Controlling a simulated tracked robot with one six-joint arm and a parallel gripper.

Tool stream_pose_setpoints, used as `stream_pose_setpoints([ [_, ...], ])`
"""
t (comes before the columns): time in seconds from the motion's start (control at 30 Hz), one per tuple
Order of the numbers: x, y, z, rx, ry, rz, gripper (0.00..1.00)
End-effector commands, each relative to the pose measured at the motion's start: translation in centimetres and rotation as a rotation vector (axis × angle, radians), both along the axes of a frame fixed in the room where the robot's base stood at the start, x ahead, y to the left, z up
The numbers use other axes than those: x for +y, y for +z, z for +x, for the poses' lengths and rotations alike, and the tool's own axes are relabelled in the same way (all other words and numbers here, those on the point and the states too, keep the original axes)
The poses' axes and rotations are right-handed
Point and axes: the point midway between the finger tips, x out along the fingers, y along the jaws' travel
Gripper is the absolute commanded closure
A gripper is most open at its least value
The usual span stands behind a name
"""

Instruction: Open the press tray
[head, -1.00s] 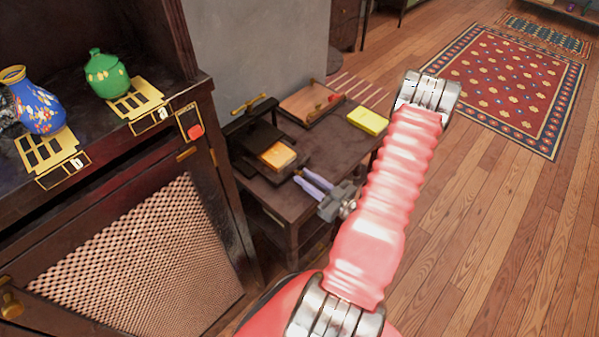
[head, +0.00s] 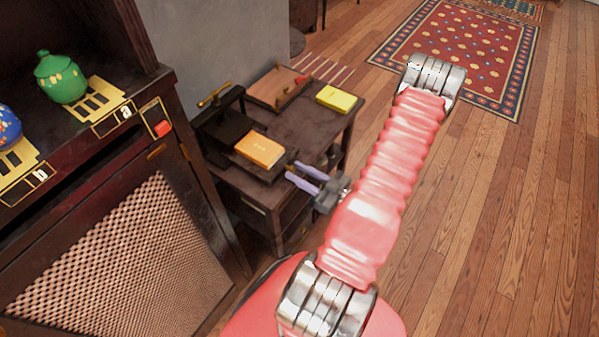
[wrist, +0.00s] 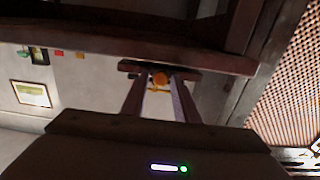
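The press (head: 222,125) is a dark frame with a gold handle on top, on a small dark table. Its dark tray (head: 268,175) sticks out at the front and carries an orange-yellow block (head: 262,149). My gripper (head: 293,170) has two pale lavender fingers, spread apart with nothing seen between them. The fingertips point at the tray's front end and are close to it; whether they touch is unclear.
The small table (head: 318,128) also holds a wooden board (head: 278,88) and a yellow book (head: 340,99). A dark cabinet with a mesh door (head: 130,260) stands at the left, with a green pot (head: 60,78) on top.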

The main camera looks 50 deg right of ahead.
Motion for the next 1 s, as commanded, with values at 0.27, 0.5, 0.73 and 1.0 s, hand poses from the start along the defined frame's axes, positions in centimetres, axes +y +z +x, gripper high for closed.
stream_pose_setpoints([
  [0.27, 0.1, 0.0, 0.0, -0.001, 0.003, 0.000, 0.62],
  [0.5, 0.1, 0.1, -0.3, -0.001, 0.003, 0.001, 0.62],
  [0.73, -0.2, 0.0, -2.0, -0.002, 0.000, 0.001, 0.62],
  [1.0, -0.5, 0.0, -4.9, -0.001, 0.001, 0.001, 0.62],
])
